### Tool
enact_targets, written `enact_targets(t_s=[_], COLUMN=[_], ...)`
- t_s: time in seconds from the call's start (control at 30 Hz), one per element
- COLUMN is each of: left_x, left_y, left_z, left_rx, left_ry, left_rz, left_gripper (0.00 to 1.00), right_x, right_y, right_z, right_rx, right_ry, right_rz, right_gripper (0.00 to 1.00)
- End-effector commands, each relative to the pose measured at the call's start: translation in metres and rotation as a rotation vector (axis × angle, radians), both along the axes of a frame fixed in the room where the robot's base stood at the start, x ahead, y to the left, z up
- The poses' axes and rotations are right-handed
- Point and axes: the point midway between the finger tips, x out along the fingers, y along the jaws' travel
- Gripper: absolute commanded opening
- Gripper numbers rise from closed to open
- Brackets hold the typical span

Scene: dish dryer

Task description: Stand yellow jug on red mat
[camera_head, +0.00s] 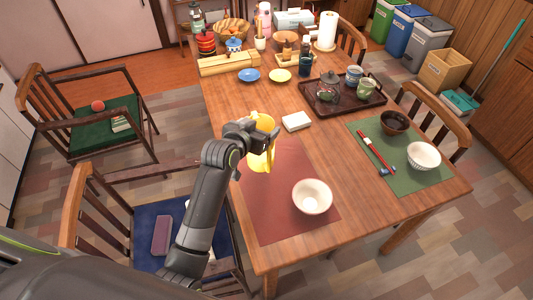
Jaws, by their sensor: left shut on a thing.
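The yellow jug (261,158) is at the far left part of the red mat (272,212), partly hidden by my left gripper. My left gripper (264,138) is shut on the jug, which looks upright. I cannot tell whether the jug's base touches the mat or is a little above it. A white bowl (312,196) stands on the right part of the same mat, apart from the jug. My right gripper is not in view.
A white block-like item (296,121) lies just beyond the mat. A dark tray (341,98) with teapot and cups is behind it. A green mat (400,158) with bowls is at the right. The red mat's near part is clear.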

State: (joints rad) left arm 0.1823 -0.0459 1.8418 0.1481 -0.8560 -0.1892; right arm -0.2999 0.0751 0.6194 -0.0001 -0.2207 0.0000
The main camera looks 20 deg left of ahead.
Motion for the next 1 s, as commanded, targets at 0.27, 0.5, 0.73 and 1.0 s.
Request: enact_targets(t_s=[0.27, 0.5, 0.73, 1.0], left_x=[0.0, 0.0, 0.0, -0.001], left_y=[0.0, 0.0, 0.0, 0.0], left_z=[-0.029, -0.057, -0.057, -0.062], left_rx=[-0.001, 0.0, -0.001, 0.001], left_ry=[-0.004, -0.006, -0.008, -0.002], left_rz=[0.0, 0.0, 0.0, 0.0], left_gripper=[0.05, 0.05, 0.05, 0.91], right_x=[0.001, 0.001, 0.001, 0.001], right_y=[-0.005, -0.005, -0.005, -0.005], right_z=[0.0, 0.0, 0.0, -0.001], right_rx=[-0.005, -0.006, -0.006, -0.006], right_ry=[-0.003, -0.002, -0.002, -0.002], right_rz=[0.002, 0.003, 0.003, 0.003], right_gripper=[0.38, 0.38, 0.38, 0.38])
